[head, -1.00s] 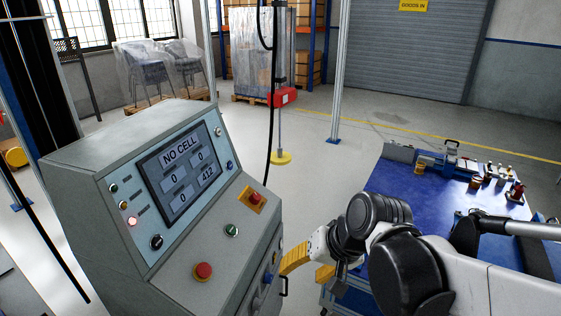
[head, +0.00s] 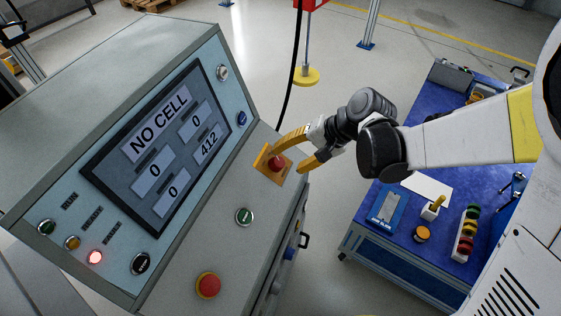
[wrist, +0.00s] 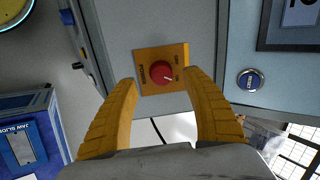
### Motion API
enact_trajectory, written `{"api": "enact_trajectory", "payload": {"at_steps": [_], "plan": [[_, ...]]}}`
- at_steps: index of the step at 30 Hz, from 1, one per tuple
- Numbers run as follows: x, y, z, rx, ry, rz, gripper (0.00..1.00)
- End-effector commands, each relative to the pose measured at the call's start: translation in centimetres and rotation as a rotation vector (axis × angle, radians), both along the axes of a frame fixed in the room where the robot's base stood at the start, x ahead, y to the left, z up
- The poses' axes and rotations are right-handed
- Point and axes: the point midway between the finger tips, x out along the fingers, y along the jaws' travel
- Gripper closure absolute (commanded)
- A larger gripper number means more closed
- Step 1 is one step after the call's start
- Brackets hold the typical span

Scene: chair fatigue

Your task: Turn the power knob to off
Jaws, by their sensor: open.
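The power knob (head: 276,163) is a round red knob on a square yellow plate (head: 262,168) at the right edge of the grey console's sloping panel. In the wrist view the power knob (wrist: 161,72) lies between and just ahead of the fingertips, with a pale mark on its right side. My gripper (head: 288,159) has yellow ribbed fingers and is open, above the plate in the head view. In the wrist view its fingers (wrist: 160,84) spread to either side of the knob. Contact cannot be told.
The console screen (head: 160,145) reads NO CELL. A blue workbench (head: 400,240) with small items stands to the right, below my arm.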

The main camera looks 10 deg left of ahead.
Motion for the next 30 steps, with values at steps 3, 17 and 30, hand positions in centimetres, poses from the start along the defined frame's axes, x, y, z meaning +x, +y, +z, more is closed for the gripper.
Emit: {"api": "enact_trajectory", "payload": {"at_steps": [3,17,30], "plan": [[0.2,1.5,-2.2,0.0,-0.002,0.002,0.43],[0.4,3.1,-4.0,0.0,-0.001,-0.001,0.43],[0.3,3.1,-4.0,-0.001,-0.001,-0.001,0.97]]}}
